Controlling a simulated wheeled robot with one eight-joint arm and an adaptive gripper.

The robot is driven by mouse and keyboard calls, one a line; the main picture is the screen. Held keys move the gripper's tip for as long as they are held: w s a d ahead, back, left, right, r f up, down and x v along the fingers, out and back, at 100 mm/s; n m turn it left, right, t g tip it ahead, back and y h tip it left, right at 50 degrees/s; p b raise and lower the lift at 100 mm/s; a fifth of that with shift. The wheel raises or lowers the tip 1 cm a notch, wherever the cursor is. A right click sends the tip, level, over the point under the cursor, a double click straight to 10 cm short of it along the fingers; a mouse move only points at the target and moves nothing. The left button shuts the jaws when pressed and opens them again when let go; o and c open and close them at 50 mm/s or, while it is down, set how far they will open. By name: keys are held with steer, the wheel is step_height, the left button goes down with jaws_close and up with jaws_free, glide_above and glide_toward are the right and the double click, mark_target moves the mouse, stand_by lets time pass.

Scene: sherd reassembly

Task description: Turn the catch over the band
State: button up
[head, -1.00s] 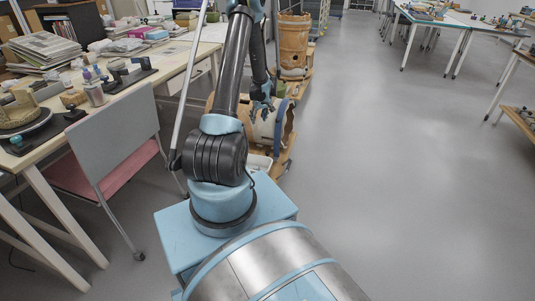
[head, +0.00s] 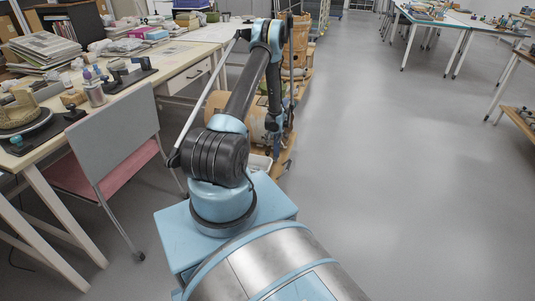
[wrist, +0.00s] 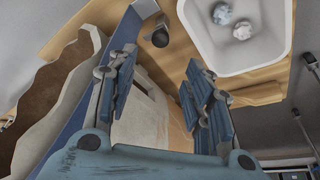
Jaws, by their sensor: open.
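A large cream-and-tan vessel (head: 240,112) lies on a low wooden trolley beside the bench, partly behind my arm. In the wrist view its pale wall (wrist: 148,112) shows between my fingers, with its broken rim (wrist: 72,90) at the left. A blue strip (wrist: 72,128), which looks like the band, runs along the vessel just left of my left finger. I cannot make out the catch. My gripper (wrist: 160,78) is open, with its fingers apart and nothing seen held between them. In the head view my gripper (head: 274,124) is small and dark at the vessel's right side.
A white tray (wrist: 196,32) with two pale crumpled lumps sits on the wooden board (wrist: 262,92) beyond my fingers. A dark round knob (wrist: 160,37) stands nearby. A grey chair (head: 105,135) and cluttered bench (head: 190,65) are at left.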

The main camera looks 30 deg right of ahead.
mark_target(268, 152)
steer(key=x, duration=1.3)
steer(key=shift+w+f, duration=0.1)
steer(key=shift+f, duration=0.25)
steer(key=c, duration=1.1)
